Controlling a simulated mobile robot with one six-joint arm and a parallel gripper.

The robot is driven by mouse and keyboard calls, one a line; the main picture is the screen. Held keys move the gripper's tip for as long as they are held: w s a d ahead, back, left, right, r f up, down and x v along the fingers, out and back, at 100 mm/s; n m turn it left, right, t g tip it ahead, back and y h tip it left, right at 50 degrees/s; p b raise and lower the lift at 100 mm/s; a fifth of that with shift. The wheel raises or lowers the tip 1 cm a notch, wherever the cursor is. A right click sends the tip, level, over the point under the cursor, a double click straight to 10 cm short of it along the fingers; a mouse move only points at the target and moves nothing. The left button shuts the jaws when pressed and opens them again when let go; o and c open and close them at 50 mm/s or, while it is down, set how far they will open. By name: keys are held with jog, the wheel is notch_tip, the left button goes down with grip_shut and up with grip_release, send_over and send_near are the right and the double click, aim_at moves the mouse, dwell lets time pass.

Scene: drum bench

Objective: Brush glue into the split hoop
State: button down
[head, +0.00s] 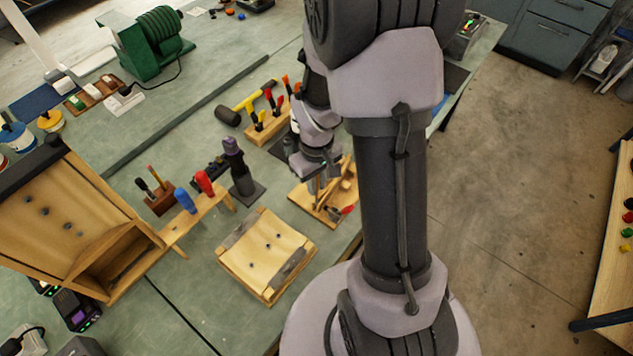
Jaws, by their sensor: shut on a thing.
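My gripper (317,186) points down over a small wooden board (317,208) near the bench's right edge. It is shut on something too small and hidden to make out. Raised wooden pieces (346,184) stand on the board, and a red-tipped clamp or tool (347,210) lies at its front. I cannot tell which piece is the split hoop; my arm hides part of the board. A wooden block (160,200) to the left holds upright handles, perhaps brushes. No glue can be picked out for certain.
A wooden rack with blue and red handles (205,183), a dark post on a base (240,172) and a curved wooden panel (266,254) stand close by. A rack of clamps (268,122) and a mallet (229,115) are behind. A large wooden box (75,222) fills the left.

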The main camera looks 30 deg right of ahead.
jog(key=shift+f, duration=0.3)
jog(key=shift+w+d, duration=0.1)
jog(key=shift+w+d, duration=0.4)
jog(key=shift+d, duration=0.1)
jog(key=shift+r, duration=0.1)
jog(key=shift+w+d, duration=0.3)
jog(key=shift+d, duration=0.3)
dwell(0.3)
jog(key=shift+w+d, duration=0.15)
jog(key=shift+d, duration=0.25)
jog(key=shift+a, duration=0.25)
